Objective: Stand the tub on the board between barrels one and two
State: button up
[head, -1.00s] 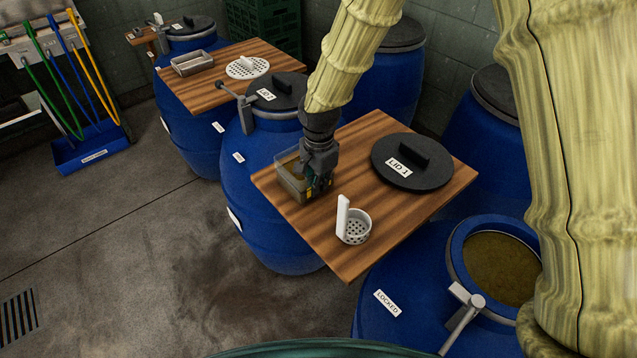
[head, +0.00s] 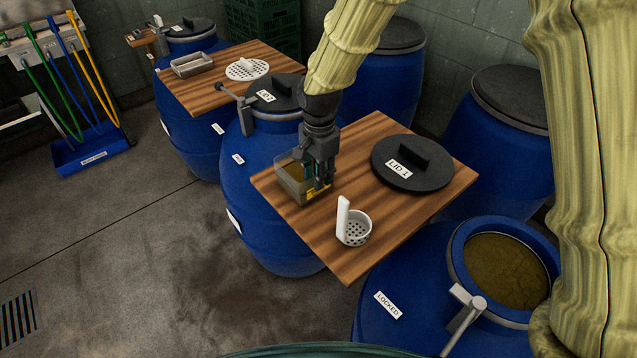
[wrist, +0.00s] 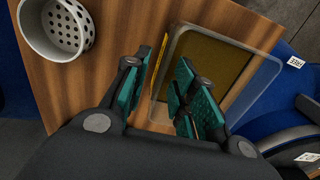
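The tub (head: 292,184) is a clear box with brownish contents and a yellow strip on one side. It stands upright on the left corner of the wooden board (head: 345,265) that spans the barrels. In the wrist view the tub (wrist: 235,65) is right of centre. My gripper (head: 320,184) is at the tub's right side. In the wrist view my gripper (wrist: 160,92) has its green-padded fingers apart, with the tub's near wall and yellow strip between them. One finger is over the tub's inside, the other outside. Whether either pad touches the wall is unclear.
A black lid marked LID 1 (head: 428,180) and a white perforated cup (head: 356,228) with an upright handle share the board. An open barrel (head: 390,275) marked LOCKED stands at the right front. Another barrel (head: 255,205) has a lid (head: 275,92). A second board (head: 205,98) lies behind.

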notch_tip(320, 180, up, 8)
jog(key=shift+b, duration=0.35)
jog(key=shift+d+f, duration=0.1)
jog(key=shift+f, duration=0.05)
dwell(1.2)
